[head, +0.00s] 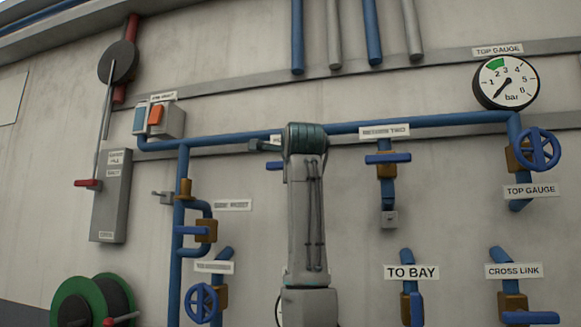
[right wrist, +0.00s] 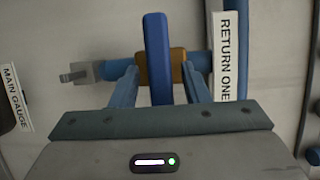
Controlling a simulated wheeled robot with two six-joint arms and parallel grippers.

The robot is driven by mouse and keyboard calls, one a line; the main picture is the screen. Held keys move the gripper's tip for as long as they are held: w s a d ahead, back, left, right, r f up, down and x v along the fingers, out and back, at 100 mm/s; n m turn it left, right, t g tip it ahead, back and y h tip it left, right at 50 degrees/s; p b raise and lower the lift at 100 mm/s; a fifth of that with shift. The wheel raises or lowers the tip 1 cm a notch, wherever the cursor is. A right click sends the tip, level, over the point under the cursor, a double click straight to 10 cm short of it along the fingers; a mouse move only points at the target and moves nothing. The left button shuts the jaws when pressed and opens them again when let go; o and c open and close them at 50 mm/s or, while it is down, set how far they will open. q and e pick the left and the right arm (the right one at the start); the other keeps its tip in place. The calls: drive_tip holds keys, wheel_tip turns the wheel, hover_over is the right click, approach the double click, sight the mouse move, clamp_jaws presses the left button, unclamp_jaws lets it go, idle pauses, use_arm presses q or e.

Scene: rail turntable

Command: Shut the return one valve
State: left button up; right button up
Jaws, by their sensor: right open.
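The return one valve has a long blue bar handle (right wrist: 157,55) over a brown body (right wrist: 176,64). In the right wrist view the bar stands across the pipe line, which runs sideways to a grey outlet (right wrist: 82,72). The RETURN ONE label (right wrist: 226,55) is right of it. My right gripper (right wrist: 159,72) is open, with one finger on each side of the bar and gaps visible between. In the head view my right gripper (head: 305,138) hides most of the valve; one blue handle end (head: 275,165) shows at its left. My left gripper is not in view.
The RETURN TWO valve (head: 388,158) is to the right, with the TOP GAUGE handwheel (head: 538,150) and dial (head: 506,82) beyond. A blue header pipe (head: 430,121) runs along the wall. Another blue-handled valve (head: 205,230) and a handwheel (head: 201,303) are at left.

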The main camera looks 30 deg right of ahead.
drive_tip(key=shift+s+a+f, duration=0.1)
drive_tip(key=shift+s+a, duration=0.1)
drive_tip(key=shift+s, duration=0.2)
drive_tip(key=b+v, duration=0.4)
drive_tip(key=v, duration=0.5)
drive_tip(key=shift+s+a+b, duration=0.2)
drive_tip(key=shift+s+b, duration=0.15)
drive_tip(key=shift+b, duration=0.05)
